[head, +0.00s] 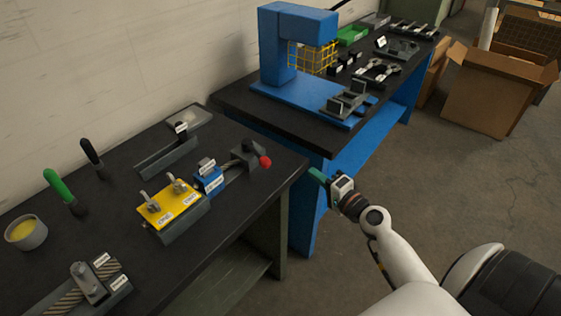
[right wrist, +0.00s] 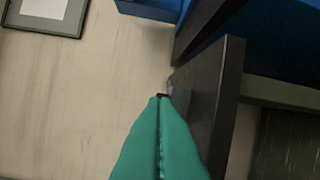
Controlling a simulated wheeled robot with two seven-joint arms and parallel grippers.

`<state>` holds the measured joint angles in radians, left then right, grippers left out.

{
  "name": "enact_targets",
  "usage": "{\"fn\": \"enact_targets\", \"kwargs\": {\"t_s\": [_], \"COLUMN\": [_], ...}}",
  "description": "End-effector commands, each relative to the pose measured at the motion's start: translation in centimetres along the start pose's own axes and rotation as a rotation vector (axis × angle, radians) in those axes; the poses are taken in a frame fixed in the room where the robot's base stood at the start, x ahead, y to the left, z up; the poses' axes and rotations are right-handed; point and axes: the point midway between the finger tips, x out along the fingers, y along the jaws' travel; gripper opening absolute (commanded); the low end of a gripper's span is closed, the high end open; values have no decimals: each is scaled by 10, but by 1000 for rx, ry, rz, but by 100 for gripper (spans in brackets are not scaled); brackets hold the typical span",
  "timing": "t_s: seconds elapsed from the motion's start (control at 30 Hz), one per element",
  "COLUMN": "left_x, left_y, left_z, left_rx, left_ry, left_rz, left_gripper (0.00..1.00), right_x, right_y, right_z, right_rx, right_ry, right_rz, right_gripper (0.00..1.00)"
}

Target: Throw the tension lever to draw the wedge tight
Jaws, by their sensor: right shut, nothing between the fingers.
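A lever with a red ball knob (head: 265,161) sits on a dark grey block (head: 248,152) near the right end of the near bench. A striped strip runs from that block to a small blue block (head: 208,180) with a label. Which part is the wedge I cannot tell. My right gripper (head: 315,172) has green fingers and is off the bench's right end, to the right of the red knob and apart from it. In the right wrist view its fingers (right wrist: 159,98) are pressed together and empty. My left gripper is not in view.
A yellow plate (head: 165,202) with two toggle clamps lies left of the blue block on the near bench (head: 110,220). A green-handled tool (head: 62,190) and a cup (head: 26,232) stand further left. A blue press (head: 290,45) stands on the far bench.

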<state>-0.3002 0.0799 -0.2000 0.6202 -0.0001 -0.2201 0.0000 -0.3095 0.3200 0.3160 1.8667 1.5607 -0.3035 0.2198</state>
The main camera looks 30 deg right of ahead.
Motion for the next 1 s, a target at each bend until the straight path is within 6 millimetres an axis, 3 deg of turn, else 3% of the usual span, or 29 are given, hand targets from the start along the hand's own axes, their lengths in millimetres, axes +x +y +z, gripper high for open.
{"fn": "enact_targets", "kwargs": {"t_s": [0.27, 0.73, 1.0], "left_x": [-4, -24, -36], "left_y": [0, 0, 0], "left_z": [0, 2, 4], "left_rx": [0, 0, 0], "left_ry": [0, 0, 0], "left_rz": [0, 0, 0], "left_gripper": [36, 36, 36], "right_x": [9, 101, 109], "right_y": [1, 1, 0], "right_z": [0, 0, -34], "right_rx": [-1, 1, 1], "right_ry": [-1, 0, 1], "right_rz": [-1, -1, -2], "right_gripper": [0, 0, 0]}}
